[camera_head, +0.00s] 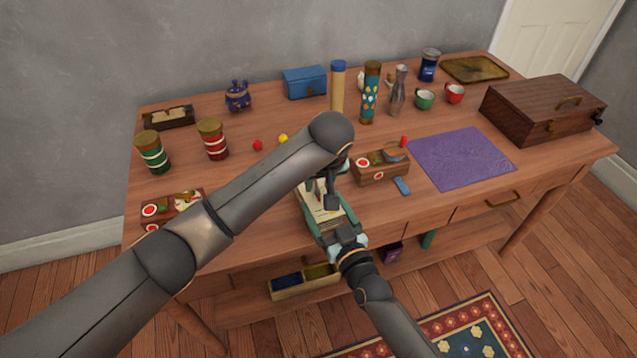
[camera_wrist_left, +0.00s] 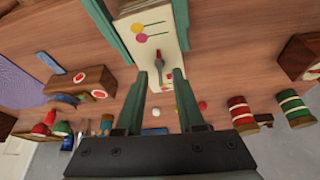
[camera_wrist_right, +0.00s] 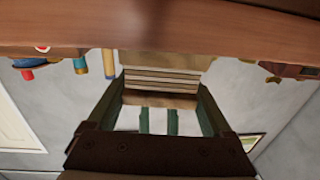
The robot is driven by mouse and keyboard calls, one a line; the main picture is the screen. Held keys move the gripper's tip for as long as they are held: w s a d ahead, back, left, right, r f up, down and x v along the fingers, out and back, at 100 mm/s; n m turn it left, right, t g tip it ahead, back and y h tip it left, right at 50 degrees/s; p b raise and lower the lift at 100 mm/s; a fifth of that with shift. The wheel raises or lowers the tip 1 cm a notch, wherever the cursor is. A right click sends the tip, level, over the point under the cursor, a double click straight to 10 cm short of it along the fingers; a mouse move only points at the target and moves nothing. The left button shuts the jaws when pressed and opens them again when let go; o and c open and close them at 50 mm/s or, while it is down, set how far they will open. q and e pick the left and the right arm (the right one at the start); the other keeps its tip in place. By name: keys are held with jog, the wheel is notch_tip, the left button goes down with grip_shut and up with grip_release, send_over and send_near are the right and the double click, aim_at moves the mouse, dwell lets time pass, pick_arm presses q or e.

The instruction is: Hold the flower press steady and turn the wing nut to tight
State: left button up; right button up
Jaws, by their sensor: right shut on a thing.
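The flower press (camera_head: 316,212), a pale block with layered sides, stands near the table's front edge, partly hidden by my arms. Its pale top with printed flowers shows in the left wrist view (camera_wrist_left: 150,22). The small grey wing nut (camera_wrist_left: 159,64) stands on that top, with a red mark beside it. My left gripper (camera_wrist_left: 158,74) is open above the press, its fingertips on either side of the wing nut with gaps showing. My right gripper (camera_wrist_right: 162,88) is shut on the press from the front, one finger along each side; the layered edge shows between them.
Another patterned box (camera_head: 170,207) is at the left. A purple cloth (camera_head: 462,157) lies further right. Jars, bottles and cups stand behind.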

pick_arm(q)
jog(key=shift+w+a+f, duration=0.1)
jog(key=shift+w+f, duration=0.1)
jog(key=shift+f, duration=0.35)
grip_shut()
